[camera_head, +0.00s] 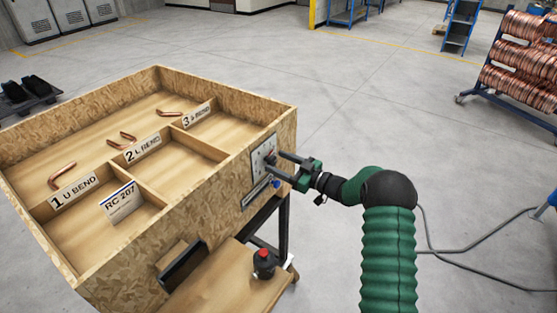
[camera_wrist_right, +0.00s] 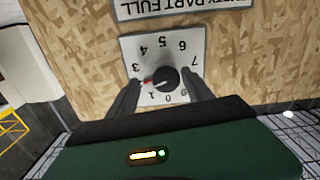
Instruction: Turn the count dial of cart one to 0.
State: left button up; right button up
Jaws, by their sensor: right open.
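The count dial is a black knob with a red pointer (camera_wrist_right: 167,79) on a pale numbered plate (camera_wrist_right: 190,45), fixed to the cart's chipboard end wall. In the wrist view the numbers appear upside down. The pointer aims left, at about the 2. In the head view the plate (camera_head: 258,158) is on the right end of the cart (camera_head: 225,190). My right gripper (camera_head: 274,164) reaches it from the right. In the wrist view its open fingers (camera_wrist_right: 167,88) stand either side of the knob; whether they touch it is unclear. My left gripper is out of view.
The cart's tray has labelled compartments with several bent copper tubes (camera_head: 62,175). A dark red-capped object (camera_head: 264,263) stands on the lower wooden shelf (camera_head: 225,290). A copper coil rack (camera_head: 520,75) is far right.

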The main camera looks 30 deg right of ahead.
jog(key=shift+w+a+r, duration=0.15)
jog(key=shift+w+a, duration=0.15)
jog(key=shift+a, duration=0.3)
jog(key=shift+a+r, duration=0.1)
jog(key=shift+a, duration=0.2)
jog(key=shift+c, duration=0.5)
jog(key=shift+d, duration=0.15)
jog(key=c, duration=0.5)
jog(key=shift+d, duration=0.3)
jog(key=c, duration=0.4)
jog(key=shift+f, duration=0.2)
grip_shut()
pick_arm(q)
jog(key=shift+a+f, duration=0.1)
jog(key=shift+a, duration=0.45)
pick_arm(e)
jog(key=shift+a, duration=0.1)
